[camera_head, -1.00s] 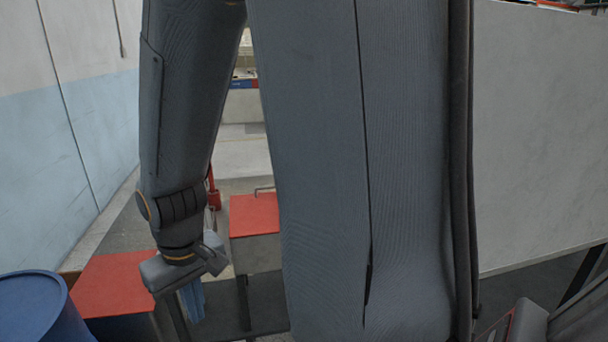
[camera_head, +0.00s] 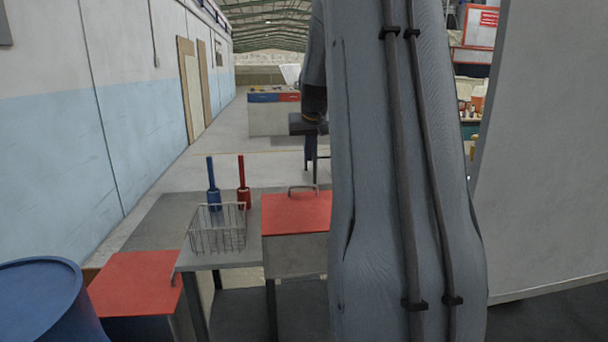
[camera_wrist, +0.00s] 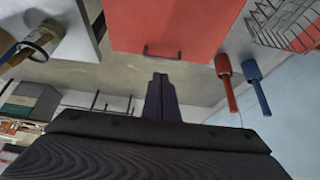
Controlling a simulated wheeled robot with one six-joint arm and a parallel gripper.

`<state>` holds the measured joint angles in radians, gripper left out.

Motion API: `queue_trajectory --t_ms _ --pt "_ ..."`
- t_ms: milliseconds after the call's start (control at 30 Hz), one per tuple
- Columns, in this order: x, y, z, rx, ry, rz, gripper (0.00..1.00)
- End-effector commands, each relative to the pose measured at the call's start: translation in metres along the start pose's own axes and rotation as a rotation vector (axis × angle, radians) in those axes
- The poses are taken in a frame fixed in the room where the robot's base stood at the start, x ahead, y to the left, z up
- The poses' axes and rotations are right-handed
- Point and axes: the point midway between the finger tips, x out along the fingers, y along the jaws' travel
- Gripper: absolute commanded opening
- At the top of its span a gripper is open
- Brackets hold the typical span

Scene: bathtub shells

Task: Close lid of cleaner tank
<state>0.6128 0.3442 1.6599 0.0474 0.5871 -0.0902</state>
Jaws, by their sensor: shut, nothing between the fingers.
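A grey tank (camera_head: 292,257) with a red lid (camera_head: 290,213) stands in the middle of the head view, partly hidden by my arm. The lid looks flat on the tank, with a metal handle (camera_head: 302,189) near its far edge. In the wrist view the red lid (camera_wrist: 170,22) fills the top middle, and its handle (camera_wrist: 162,53) is close ahead of my fingertips. My gripper (camera_wrist: 161,78) is shut and empty, apart from the handle. A second red-lidded box (camera_head: 135,282) stands at lower left; its lid looks flat too. I cannot tell which one is the cleaner tank.
A wire basket (camera_head: 217,232) sits on the bench left of the middle tank. A blue brush (camera_head: 213,190) and a red brush (camera_head: 243,190) stand behind it. A blue drum (camera_head: 45,305) fills the lower left corner. A large pale panel (camera_head: 555,150) stands at right.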

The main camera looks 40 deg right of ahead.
Motion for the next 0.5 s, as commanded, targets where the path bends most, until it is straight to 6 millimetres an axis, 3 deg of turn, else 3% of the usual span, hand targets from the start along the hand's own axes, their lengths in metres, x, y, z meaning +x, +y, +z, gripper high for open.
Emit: queue_trajectory --t_ms 500 --pt "0.093 -0.002 0.002 -0.003 -0.005 -0.002 0.00"
